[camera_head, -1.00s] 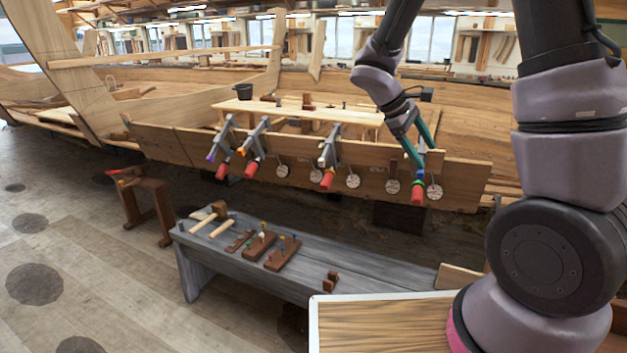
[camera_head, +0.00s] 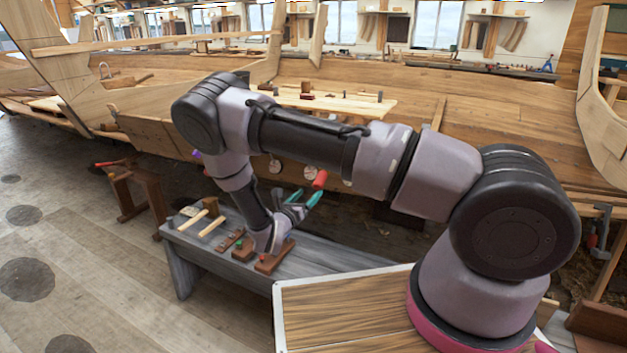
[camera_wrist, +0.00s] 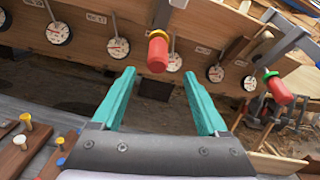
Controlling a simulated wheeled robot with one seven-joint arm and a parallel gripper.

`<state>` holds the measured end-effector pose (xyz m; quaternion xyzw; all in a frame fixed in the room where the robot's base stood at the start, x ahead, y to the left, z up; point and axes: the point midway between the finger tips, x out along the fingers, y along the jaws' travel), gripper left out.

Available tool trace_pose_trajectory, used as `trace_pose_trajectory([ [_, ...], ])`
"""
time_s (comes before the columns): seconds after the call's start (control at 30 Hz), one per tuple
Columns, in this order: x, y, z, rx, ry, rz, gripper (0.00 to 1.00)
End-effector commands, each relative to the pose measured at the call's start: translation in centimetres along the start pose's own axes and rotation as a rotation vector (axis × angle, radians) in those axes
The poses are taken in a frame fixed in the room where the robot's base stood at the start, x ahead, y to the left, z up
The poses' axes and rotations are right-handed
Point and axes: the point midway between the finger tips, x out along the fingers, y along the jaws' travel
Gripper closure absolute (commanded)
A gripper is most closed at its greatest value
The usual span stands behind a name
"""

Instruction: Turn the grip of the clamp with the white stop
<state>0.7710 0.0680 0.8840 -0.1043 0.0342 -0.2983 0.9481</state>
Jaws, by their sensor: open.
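My gripper (camera_head: 306,197) is open and empty; in the wrist view its two teal fingers (camera_wrist: 158,76) point at a clamp's red grip (camera_wrist: 157,57). This grip has a yellow collar and lies just beyond the fingertips, between their lines, with no contact visible. It also shows as a red grip (camera_head: 320,180) in the head view. A second red grip (camera_wrist: 281,91) with a green collar hangs at the right on a grey clamp (camera_wrist: 288,38). No white stop can be made out now; my arm hides most of the clamps in the head view.
Several round dials (camera_wrist: 118,48) hang along the hull plank (camera_wrist: 90,22). A grey bench (camera_head: 340,261) with mallets (camera_head: 211,226) and pegged wooden blocks stands below. A wood-topped surface (camera_head: 340,310) is in front. Coloured pegs (camera_wrist: 26,118) show at the wrist view's lower left.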

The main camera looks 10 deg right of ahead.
Motion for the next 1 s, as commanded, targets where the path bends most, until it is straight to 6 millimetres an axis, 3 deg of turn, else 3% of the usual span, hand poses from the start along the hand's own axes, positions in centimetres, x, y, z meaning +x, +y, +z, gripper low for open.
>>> trace_pose_trajectory([
  [0.17, 1.2, 0.2, -0.2, -0.012, -0.007, 0.010, 0.23],
  [0.63, 9.3, 0.2, -0.2, -0.009, -0.005, 0.008, 0.23],
  [1.0, 10.8, 0.3, -0.2, -0.010, -0.005, 0.010, 0.23],
])
